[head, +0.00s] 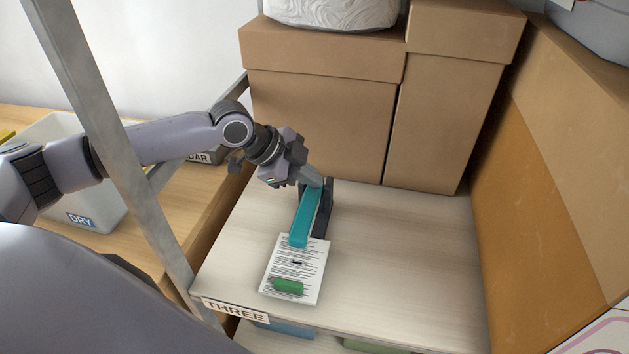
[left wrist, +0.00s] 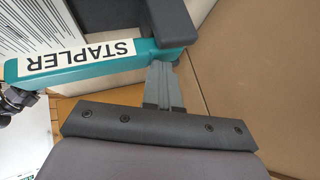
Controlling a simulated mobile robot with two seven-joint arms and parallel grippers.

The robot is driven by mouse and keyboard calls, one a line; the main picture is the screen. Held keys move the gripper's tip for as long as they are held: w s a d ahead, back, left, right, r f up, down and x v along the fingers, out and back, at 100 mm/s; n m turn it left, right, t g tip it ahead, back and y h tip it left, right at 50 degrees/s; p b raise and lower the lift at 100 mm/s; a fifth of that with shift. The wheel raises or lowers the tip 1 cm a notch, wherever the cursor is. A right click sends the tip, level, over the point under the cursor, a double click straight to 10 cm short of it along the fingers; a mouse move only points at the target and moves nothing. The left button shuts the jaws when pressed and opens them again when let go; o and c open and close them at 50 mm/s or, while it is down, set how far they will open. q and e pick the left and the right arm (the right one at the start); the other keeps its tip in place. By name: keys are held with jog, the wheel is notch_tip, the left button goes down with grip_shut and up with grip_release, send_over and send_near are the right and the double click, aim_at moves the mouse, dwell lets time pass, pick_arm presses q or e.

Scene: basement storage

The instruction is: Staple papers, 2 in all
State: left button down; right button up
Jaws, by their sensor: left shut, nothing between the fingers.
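A teal and black stapler (head: 306,217) stands on the light wooden shelf, its front end over the top edge of a printed sheet of paper (head: 312,266). A green object (head: 288,285) lies on the lower part of the paper. In the left wrist view the stapler (left wrist: 33,70) shows its STAPLER label, with the paper (left wrist: 50,25) behind it. My left gripper (head: 314,180) is shut and empty at the stapler's rear end; its fingertips (left wrist: 161,68) are close to the teal arm, and whether they touch is unclear. My right gripper is not in view.
A metal post (head: 115,140) rises at the left. A bin labelled DRY (head: 75,185) stands further left. The shelf (head: 410,260) right of the paper is clear.

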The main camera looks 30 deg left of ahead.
pick_arm(q)
jog(key=shift+r+p, duration=0.6)
jog(key=shift+r, duration=0.25)
jog(key=shift+w, duration=0.1)
notch_tip(320, 180, up, 3)
jog(key=p, duration=0.2)
jog(key=shift+w+p, duration=0.15)
jog(key=shift+p, duration=0.15)
notch_tip(320, 180, up, 2)
jog(key=shift+w+a, duration=0.1)
jog(key=shift+w, duration=0.05)
jog(key=shift+w, duration=0.1)
dwell(1.8)
